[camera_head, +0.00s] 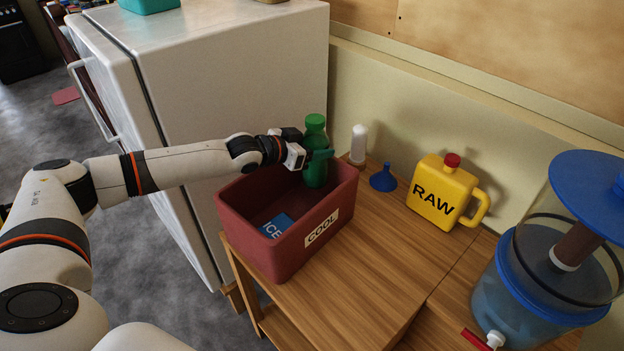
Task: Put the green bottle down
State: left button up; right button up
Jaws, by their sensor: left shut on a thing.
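The green bottle (316,172) is upright at the back right part of the dark red bin marked COOL (268,256). Its lower part is inside the bin, and I cannot tell whether its base touches the bin floor. My left gripper (318,156) comes in from the left and is shut on the bottle below its cap. A blue pack marked ICE (277,226) lies in the bin, left of the bottle. My right gripper is not in view.
The bin stands on a wooden table (365,285) beside a white fridge (230,80). A white bottle (358,145), a blue funnel (383,179), a yellow RAW jug (442,193) and a blue-lidded water container (540,270) stand to the right. The table front is clear.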

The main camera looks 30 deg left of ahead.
aim_at(314, 175)
pick_arm(q)
notch_tip(314, 175, down, 9)
jog(key=shift+r, duration=0.15)
dwell(0.4)
jog(key=shift+f, duration=0.2)
jog(key=shift+f, duration=0.1)
jog(key=o, duration=1.3)
